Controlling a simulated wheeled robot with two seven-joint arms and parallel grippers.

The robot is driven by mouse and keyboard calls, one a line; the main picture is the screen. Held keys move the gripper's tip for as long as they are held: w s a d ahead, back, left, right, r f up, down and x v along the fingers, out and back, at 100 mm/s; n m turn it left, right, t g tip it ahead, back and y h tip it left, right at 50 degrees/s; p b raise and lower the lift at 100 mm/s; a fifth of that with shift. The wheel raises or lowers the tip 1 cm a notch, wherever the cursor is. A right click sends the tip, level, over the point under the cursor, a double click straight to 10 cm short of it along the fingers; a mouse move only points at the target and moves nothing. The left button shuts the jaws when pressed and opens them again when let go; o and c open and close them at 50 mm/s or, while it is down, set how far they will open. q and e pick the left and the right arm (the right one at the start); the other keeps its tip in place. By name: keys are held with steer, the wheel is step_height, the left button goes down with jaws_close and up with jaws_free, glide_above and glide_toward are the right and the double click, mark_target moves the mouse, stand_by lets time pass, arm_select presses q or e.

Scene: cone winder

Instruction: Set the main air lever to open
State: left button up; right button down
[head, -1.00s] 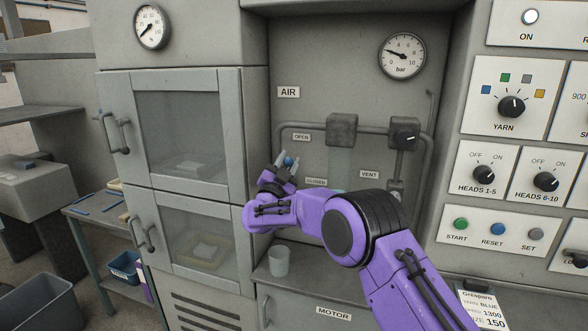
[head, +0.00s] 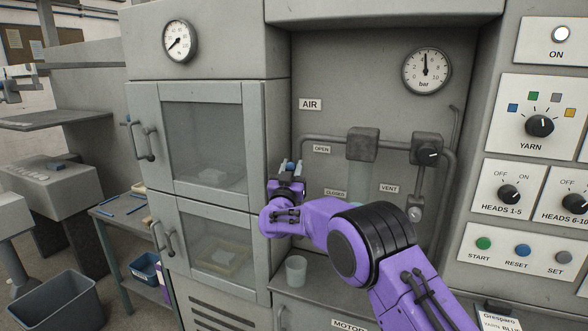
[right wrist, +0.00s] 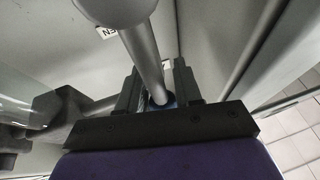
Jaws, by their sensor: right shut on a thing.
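The main air lever (head: 290,165) shows in the head view mainly as a small blue end at my right gripper (head: 287,174), left of the OPEN label (head: 322,149) and the CLOSED label (head: 335,194). Its height in the picture is between the two labels. In the right wrist view the lever is a grey bar (right wrist: 143,45) with a blue end, running between the two dark fingers of my right gripper (right wrist: 157,88), which is shut on it. The lever's pivot is not clear in the head view. My left gripper is out of view.
A bar gauge (head: 426,71) above the pipes has its needle near straight up. Glazed cabinet doors (head: 205,140) stand close left of my right gripper. A cup (head: 296,269) stands below on the ledge. The knob panel (head: 535,150) is at the right.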

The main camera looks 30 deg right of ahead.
stand_by(0.3)
steer(key=c, duration=0.9)
jaws_free()
steer(key=shift+o, duration=0.2)
steer(key=shift+a, duration=0.1)
steer(key=b+v, duration=0.4)
steer(key=v, duration=0.6)
steer(key=shift+s, duration=0.25)
steer(key=shift+a, duration=0.15)
